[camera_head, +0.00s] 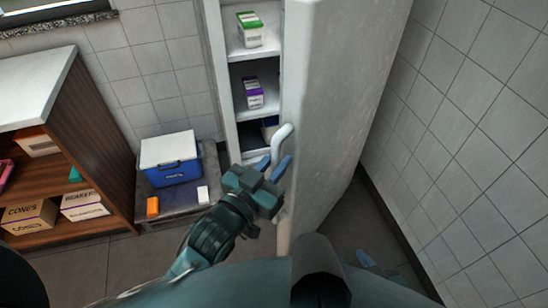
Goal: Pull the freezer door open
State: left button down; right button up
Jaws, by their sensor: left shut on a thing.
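The tall white freezer stands in the middle of the head view, with its inner shelves (250,53) showing. Its white door (335,110) stands ajar, with a gap along its left edge. The white curved door handle (281,135) is on that edge. My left gripper (279,168) is shut on the lower part of the handle, and its fingers hide part of it. What looks like part of my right gripper (378,267) shows low on the right, partly hidden by my own body. Its jaws are unclear.
Boxes with green (249,29) and purple (253,92) markings stand on the freezer shelves. A blue cooler with a white lid (171,160) sits on a low grey stand left of the freezer. A wooden shelf unit (104,150) is further left. A tiled wall (470,120) bounds the right.

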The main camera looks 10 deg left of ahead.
pick_arm(q)
jog(key=shift+s+d, duration=0.35)
jog(key=shift+d, duration=0.15)
jog(key=c, duration=1.7)
grip_release()
jog(key=shift+b+v, duration=0.5)
jog(key=shift+v, duration=6.05)
jog(key=shift+c, duration=0.2)
